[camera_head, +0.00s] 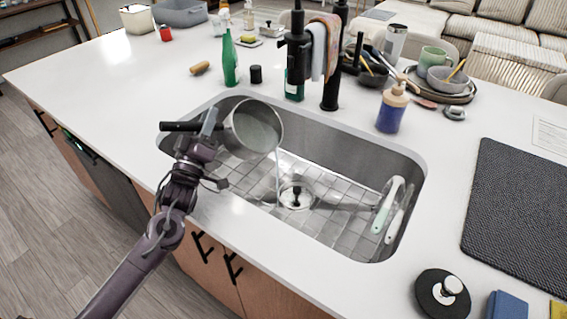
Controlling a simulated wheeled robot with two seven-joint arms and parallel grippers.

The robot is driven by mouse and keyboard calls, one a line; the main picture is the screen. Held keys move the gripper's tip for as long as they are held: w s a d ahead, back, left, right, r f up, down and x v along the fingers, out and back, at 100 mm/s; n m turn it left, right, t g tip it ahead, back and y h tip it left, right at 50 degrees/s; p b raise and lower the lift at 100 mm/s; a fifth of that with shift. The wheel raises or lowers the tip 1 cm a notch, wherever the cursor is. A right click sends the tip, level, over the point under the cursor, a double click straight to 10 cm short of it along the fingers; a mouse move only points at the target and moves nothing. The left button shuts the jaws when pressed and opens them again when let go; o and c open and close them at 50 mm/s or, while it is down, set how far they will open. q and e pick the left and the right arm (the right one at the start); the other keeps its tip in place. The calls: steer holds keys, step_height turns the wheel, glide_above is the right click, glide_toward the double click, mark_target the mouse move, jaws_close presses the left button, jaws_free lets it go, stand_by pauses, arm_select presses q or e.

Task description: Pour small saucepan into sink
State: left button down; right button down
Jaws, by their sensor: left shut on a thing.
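The small saucepan (253,129) is a grey metal pan with a black handle (180,126). My left gripper (207,127) is shut on the saucepan's handle, near the pan body. The saucepan is tilted over the left part of the sink (335,155), with its opening turned toward the right and the camera. A thin pale stream runs down from its lower rim into the sink. The sink is a steel basin with a grid in the bottom and a drain (296,195) near the middle. My right gripper is not in view.
A white-handled brush (387,205) leans in the sink's right end. The black faucet (333,70), a green bottle (230,60) and a soap dispenser (392,108) stand behind the sink. A dark mat (520,210) lies to the right. The left counter is mostly clear.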

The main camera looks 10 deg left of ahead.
arm_select(q)
steer(key=shift+s+d+r+m+b, duration=0.2)
steer(key=shift+d+m+b, duration=0.15)
steer(key=shift+m, duration=0.15)
stand_by(0.5)
steer(key=shift+s+d+r+m+h+b, duration=0.25)
steer(key=shift+d+r+m+h, duration=0.25)
steer(key=shift+m+h, duration=0.35)
steer(key=shift+s+d+r+m+h+b, duration=0.3)
steer(key=shift+d+m+h, duration=0.4)
steer(key=shift+m, duration=0.4)
steer(key=shift+s+d+r+m+h+b, duration=0.1)
steer(key=shift+d+r+m+h+b, duration=0.1)
steer(key=shift+d+r+m+h, duration=0.5)
stand_by(1.1)
steer(key=shift+s+d+f+m+h+b, duration=0.25)
steer(key=shift+d+m+h+b, duration=0.25)
steer(key=shift+m+h, duration=0.35)
steer(key=shift+s+d+f+m+h+b, duration=0.15)
steer(key=shift+d+f+m+h+b, duration=0.3)
steer(key=shift+m, duration=0.55)
